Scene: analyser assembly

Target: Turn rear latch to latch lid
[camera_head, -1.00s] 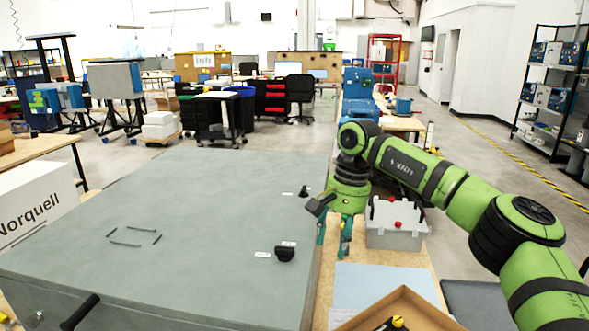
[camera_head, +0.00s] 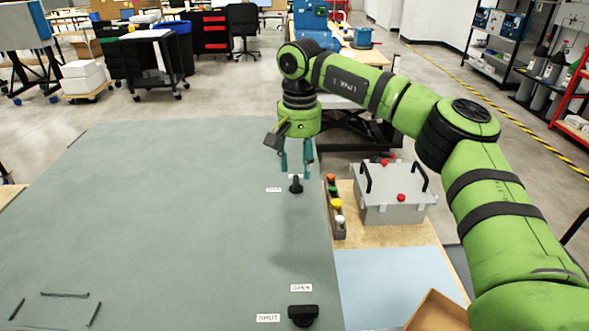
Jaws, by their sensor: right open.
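The large grey lid (camera_head: 190,215) fills the lower left of the head view. The rear latch (camera_head: 296,185), a small black knob, stands near the lid's right edge, farther back, with small white labels beside it. A front latch (camera_head: 303,315), a black knob, sits near the bottom, with labels reading OPEN and SHUT. My right gripper (camera_head: 296,171) points down with its teal fingers apart, just above or around the rear latch; whether it touches the knob cannot be told. My left gripper is not in view.
Right of the lid, a strip of coloured buttons (camera_head: 336,207) and a grey box (camera_head: 392,195) with black handles and red knobs stand on the wooden bench. A blue sheet (camera_head: 392,280) and an open cardboard box (camera_head: 440,312) lie nearer.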

